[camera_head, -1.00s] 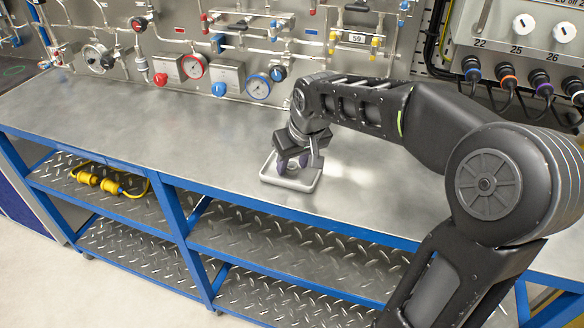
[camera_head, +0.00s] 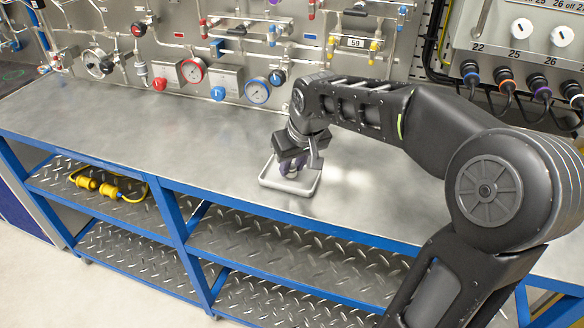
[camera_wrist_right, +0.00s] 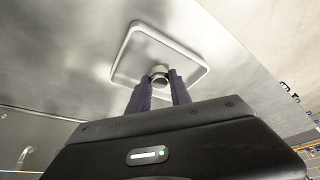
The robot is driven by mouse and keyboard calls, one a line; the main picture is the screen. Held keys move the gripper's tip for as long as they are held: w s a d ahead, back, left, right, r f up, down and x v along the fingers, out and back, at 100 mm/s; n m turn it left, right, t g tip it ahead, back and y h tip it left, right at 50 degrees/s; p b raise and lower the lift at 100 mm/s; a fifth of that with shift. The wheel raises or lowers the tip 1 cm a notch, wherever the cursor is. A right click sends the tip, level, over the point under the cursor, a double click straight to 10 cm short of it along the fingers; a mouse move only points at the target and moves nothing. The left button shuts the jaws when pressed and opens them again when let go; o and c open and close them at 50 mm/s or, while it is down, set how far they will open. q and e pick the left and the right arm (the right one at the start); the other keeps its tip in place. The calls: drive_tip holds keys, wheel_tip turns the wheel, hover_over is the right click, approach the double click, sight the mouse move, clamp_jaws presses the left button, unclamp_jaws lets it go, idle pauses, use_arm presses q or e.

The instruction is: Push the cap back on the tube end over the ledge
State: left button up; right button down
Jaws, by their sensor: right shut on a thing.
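My right gripper (camera_head: 294,168) is low over a shallow, light grey tray (camera_head: 284,187) on the bench. In the right wrist view its two purple fingers (camera_wrist_right: 160,78) are shut on a small round metal piece, which looks like the cap (camera_wrist_right: 159,72). The tray's pale rim (camera_wrist_right: 170,42) shows around it there. I cannot tell whether the cap touches the tray floor. In the head view the cap is hidden by the fingers. Several tubes run across the wall panel; I cannot pick out the open tube end or its ledge. My left gripper is out of view.
The metal bench top (camera_head: 150,130) is mostly clear around the tray. Gauges (camera_head: 257,92), knobs and a blue handle (camera_head: 218,93) stick out from the panel behind. A control box (camera_head: 520,50) with cables hangs at the right. A yellow connector (camera_head: 110,188) lies on the lower shelf.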

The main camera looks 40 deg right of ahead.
sight(292, 169)
wheel_tip(292, 169, up, 9)
drive_tip(key=shift+r, duration=0.15)
idle(0.8)
